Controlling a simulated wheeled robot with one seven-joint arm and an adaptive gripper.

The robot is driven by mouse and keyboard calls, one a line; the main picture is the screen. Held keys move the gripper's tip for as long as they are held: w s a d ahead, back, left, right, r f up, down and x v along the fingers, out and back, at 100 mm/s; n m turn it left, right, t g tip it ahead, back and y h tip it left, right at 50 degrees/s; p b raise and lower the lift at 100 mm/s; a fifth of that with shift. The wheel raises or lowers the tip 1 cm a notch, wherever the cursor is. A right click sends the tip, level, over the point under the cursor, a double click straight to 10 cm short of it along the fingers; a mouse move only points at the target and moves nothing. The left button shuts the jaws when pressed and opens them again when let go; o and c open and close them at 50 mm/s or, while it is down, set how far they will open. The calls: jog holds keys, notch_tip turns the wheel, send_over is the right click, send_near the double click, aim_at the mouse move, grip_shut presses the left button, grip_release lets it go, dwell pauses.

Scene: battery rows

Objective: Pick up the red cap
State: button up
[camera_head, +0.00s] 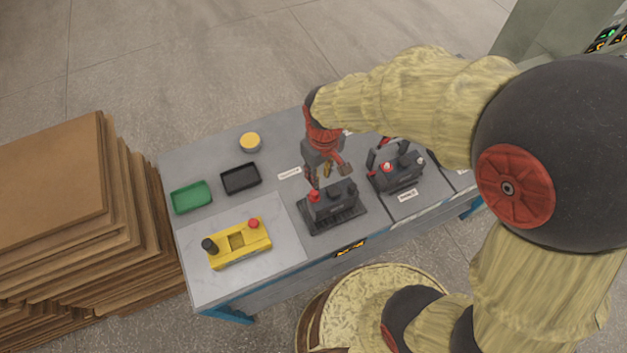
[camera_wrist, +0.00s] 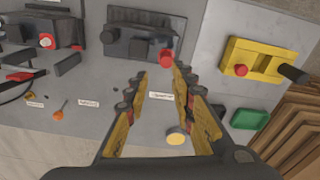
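A red cap (camera_head: 314,197) sits on one end of a dark battery (camera_head: 335,203), which stands in a black tray. In the wrist view the red cap (camera_wrist: 166,57) lies just beyond the fingertips, nearer the right finger. My gripper (camera_wrist: 161,72) is open, with nothing between its yellow-padded fingers. In the head view my gripper (camera_head: 322,176) hangs just above the red cap, apart from it as far as I can tell. A second dark battery (camera_head: 400,172) to the right also has a red part (camera_head: 387,167) on it.
A yellow holder (camera_head: 240,244) with a red knob (camera_head: 253,223) and a black knob (camera_head: 209,245) stands at the front left. A green tray (camera_head: 191,197), a black tray (camera_head: 240,179) and a yellow-topped round piece (camera_head: 250,141) lie behind. Stacked boards (camera_head: 60,185) stand left of the table.

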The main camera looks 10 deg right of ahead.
send_over(315, 192)
jog(key=shift+n+g, duration=0.3)
jog(key=f, duration=0.4)
jog(key=shift+s, duration=0.3)
jog(key=shift+w+a+f+b, duration=0.1)
jog(key=shift+w+f+b, duration=0.05)
jog(key=shift+f, duration=1.4)
jog(key=shift+w+f+b, duration=0.15)
jog(key=shift+f, duration=1.4)
jog(key=shift+c, duration=0.3)
jog(key=c, duration=0.4)
jog(key=shift+o, duration=0.2)
